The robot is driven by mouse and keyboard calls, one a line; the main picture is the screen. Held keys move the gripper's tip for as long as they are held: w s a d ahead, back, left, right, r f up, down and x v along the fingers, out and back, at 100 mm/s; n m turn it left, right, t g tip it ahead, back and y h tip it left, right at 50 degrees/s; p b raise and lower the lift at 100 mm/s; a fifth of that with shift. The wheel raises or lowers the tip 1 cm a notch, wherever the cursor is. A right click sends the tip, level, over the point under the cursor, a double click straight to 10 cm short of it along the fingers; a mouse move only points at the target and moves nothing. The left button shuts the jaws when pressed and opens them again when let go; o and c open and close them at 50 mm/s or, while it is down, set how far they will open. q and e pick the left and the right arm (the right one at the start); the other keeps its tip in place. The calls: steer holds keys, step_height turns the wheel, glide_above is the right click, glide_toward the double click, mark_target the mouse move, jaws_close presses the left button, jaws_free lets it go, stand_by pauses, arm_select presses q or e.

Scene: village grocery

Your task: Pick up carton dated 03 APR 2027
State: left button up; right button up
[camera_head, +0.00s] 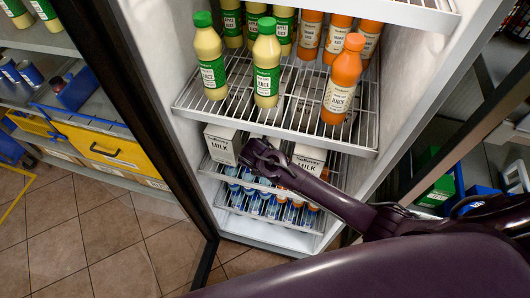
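Two white milk cartons stand on a lower wire shelf of the open fridge. The left carton (221,144) is to the left of my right gripper, and the other carton (309,154) is to its right. No date is readable on either carton. My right gripper (258,152) reaches in from the right, in front of the gap between the cartons. I cannot tell whether its fingers are open or shut, or whether it touches a carton. My arm hides the lower part of the right carton. My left gripper is out of view.
The wire shelf (190,98) above holds green-capped juice bottles (266,62) and an orange bottle (343,80). Small blue-labelled bottles (255,204) stand below the cartons. The fridge's open door (113,80) is at left. A yellow-fronted drawer (103,146) stands beyond it.

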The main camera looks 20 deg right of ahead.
steer(key=c, duration=1.4)
steer(key=shift+w+r, duration=0.1)
steer(key=shift+w, duration=0.05)
steer(key=shift+c, duration=0.9)
steer(key=shift+r, duration=0.15)
